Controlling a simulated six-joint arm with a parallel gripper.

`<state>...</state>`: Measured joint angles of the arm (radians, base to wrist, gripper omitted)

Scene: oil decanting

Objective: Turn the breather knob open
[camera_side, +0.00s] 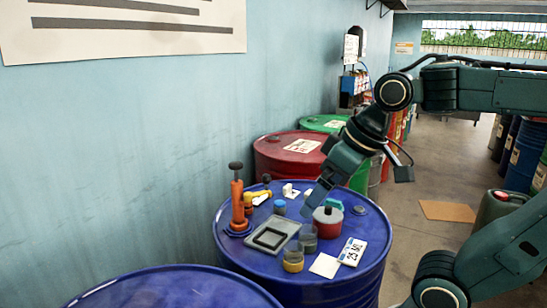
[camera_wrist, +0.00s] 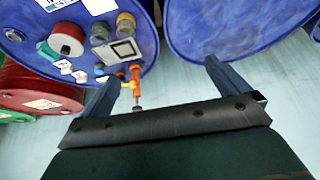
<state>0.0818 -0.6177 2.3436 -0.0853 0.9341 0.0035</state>
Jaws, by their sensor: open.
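An orange upright fitting (camera_side: 238,207) with a dark round top stands at the left of the blue drum's lid (camera_side: 350,285). Beside it is a yellow piece (camera_side: 257,197) with a dark knob (camera_side: 266,179). I cannot tell for certain which dark knob is the breather knob. In the wrist view the orange fitting (camera_wrist: 136,72) shows near the left finger, with the yellow piece (camera_wrist: 128,84) next to it. My gripper (camera_side: 313,205) is over the drum, right of these fittings. Its fingers are wide apart and empty in the wrist view (camera_wrist: 162,70).
The lid also carries a grey tray (camera_side: 290,226), a red pot (camera_side: 327,225) with a dark lid, grey and yellow cups (camera_side: 293,260), a blue-capped jar (camera_side: 279,207) and a labelled card (camera_side: 351,252). A red drum (camera_side: 270,155) stands behind. The blue wall is close on the left.

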